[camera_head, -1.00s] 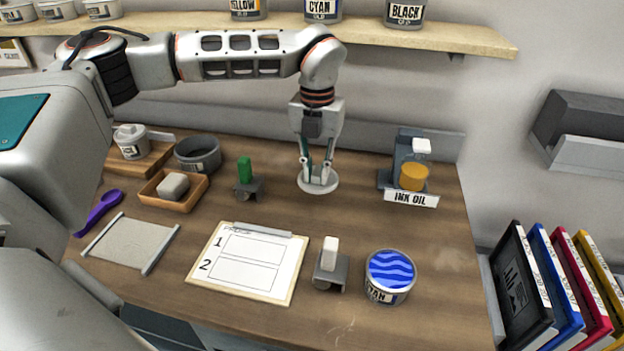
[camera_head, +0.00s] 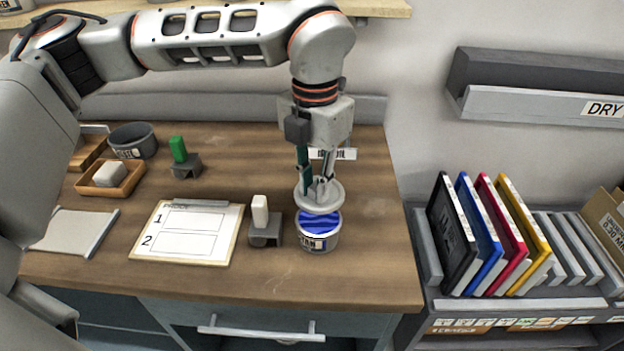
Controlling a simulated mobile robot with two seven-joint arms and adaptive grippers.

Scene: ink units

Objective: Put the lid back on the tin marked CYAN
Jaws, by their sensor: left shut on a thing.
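My left gripper (camera_head: 319,190) is shut on a round grey lid (camera_head: 322,204). It holds the lid above the back part of an open tin (camera_head: 318,240) with blue wavy ink inside. The tin stands upright near the front right of the wooden bench. Its label is partly readable, ending in "AN". The lid hides the tin's back rim, and I cannot tell whether the two touch. My right gripper is not in view.
Left of the tin stand a grey block with a white handle (camera_head: 261,213) and a clipboard marked 1 and 2 (camera_head: 190,235). A soap tray (camera_head: 89,190) and a grey bowl (camera_head: 146,146) are farther left. Framed coloured screens (camera_head: 494,232) stand at the right.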

